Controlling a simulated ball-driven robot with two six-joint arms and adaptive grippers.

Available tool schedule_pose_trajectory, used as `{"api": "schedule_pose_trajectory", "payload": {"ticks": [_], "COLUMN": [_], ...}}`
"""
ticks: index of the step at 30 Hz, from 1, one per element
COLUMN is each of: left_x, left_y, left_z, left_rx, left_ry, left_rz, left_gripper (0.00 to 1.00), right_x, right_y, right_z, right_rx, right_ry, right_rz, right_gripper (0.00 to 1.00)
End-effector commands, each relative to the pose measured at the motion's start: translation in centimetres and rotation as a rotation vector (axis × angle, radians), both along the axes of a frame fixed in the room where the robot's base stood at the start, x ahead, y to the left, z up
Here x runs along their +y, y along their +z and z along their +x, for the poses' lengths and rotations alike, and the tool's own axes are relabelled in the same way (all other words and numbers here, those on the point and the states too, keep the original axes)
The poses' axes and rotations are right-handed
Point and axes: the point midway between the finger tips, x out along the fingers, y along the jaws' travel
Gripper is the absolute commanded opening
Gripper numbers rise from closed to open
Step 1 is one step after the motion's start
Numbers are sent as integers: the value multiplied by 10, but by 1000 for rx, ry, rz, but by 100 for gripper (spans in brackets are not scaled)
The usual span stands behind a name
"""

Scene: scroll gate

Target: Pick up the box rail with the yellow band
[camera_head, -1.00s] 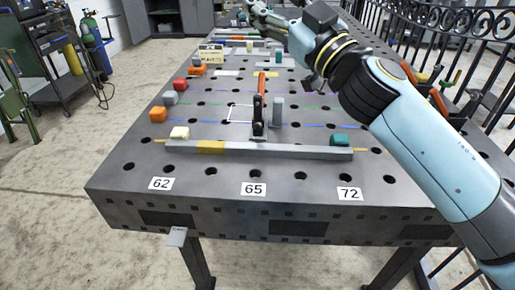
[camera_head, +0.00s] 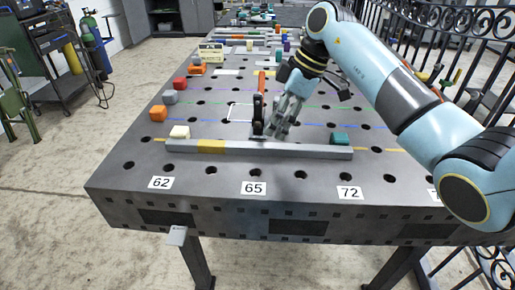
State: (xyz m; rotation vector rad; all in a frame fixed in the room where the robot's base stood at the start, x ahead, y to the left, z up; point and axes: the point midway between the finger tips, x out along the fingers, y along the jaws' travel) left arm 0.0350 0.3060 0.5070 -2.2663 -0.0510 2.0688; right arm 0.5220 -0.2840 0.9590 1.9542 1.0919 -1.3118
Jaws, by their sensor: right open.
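The box rail (camera_head: 300,152) is a long grey bar lying across the near part of the perforated table, with a yellow band (camera_head: 211,147) left of its middle. My right gripper (camera_head: 273,134) points down just behind the middle of the rail, right beside the black toggle clamp with an orange handle (camera_head: 258,112). The gripper is open and does not hold the rail. Its fingers partly overlap the clamp in the picture, so I cannot tell whether they touch it. My left gripper is not in view.
A cream block (camera_head: 180,132) and a teal block (camera_head: 339,138) stand behind the rail's ends. Orange, grey and red blocks line the table's left edge. Number labels (camera_head: 254,188) sit along the near edge.

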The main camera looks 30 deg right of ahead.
Motion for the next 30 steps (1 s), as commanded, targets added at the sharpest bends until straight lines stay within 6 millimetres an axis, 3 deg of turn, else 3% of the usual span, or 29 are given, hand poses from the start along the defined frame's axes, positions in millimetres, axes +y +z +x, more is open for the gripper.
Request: {"api": "schedule_pose_trajectory", "payload": {"ticks": [15,24,30], "left_x": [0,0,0], "left_y": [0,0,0], "left_z": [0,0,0], "left_rx": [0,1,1], "left_ry": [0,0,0], "left_rz": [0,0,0], "left_gripper": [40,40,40], "right_x": [20,22,22], "right_y": [-60,-65,-65], "right_z": [14,15,15], "right_rx": [-1,-3,-3], "right_ry": [2,4,3], "right_rz": [3,0,0], "right_gripper": [51,51,25]}}
